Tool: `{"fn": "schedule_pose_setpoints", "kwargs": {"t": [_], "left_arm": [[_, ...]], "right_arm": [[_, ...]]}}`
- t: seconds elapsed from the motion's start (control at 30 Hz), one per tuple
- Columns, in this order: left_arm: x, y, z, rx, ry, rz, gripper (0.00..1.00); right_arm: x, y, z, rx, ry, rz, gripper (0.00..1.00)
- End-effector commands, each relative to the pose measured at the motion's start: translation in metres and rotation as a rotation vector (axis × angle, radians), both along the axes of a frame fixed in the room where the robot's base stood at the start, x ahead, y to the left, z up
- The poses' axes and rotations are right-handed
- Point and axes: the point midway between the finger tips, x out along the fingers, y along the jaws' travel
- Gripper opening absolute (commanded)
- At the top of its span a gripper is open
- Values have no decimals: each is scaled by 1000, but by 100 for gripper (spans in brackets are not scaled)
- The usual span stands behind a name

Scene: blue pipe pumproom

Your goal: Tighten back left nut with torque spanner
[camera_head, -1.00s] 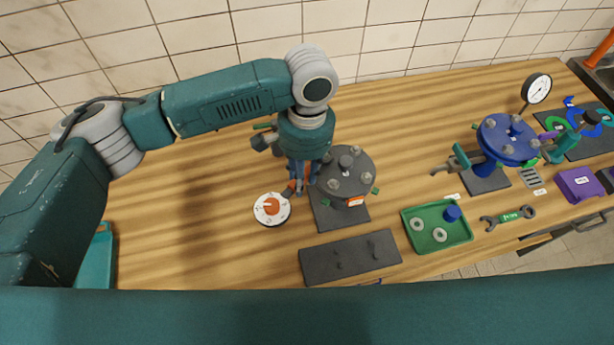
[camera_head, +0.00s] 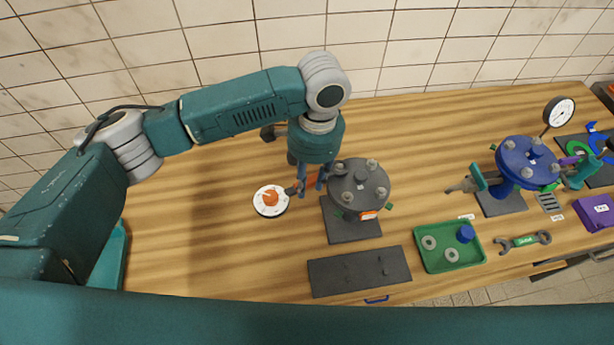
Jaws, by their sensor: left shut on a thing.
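My left gripper (camera_head: 312,184) is shut on the torque spanner (camera_head: 292,190), of which a dark end and an orange-red part show. It points down just left of the dark grey round flange (camera_head: 362,192). The flange stands on a dark square plate and has nuts around its rim. The back left nut (camera_head: 339,168) is right beside the gripper. The spanner's far end is partly hidden by the gripper, so I cannot tell if it sits on the nut. My right gripper is not in view.
A white dial with an orange knob (camera_head: 271,201) lies left of the flange. A dark flat holder (camera_head: 360,272), a green tray (camera_head: 434,263) with rings and a blue piece, and a spanner (camera_head: 525,241) lie in front. A blue flange (camera_head: 526,158) stands right. The left tabletop is clear.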

Motion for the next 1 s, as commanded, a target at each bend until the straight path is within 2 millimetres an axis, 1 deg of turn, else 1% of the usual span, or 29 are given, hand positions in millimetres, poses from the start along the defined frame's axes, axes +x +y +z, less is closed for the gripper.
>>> {"fn": "schedule_pose_setpoints", "kwargs": {"t": [0.13, 0.77, 1.0], "left_arm": [[-2, -2, 1, 0, -2, 42, 0], [-2, -2, 8, 0, -2, 40, 0], [-2, -2, 18, -1, -3, 41, 0]], "right_arm": [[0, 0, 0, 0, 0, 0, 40], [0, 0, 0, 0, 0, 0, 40], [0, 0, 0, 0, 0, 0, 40]]}}
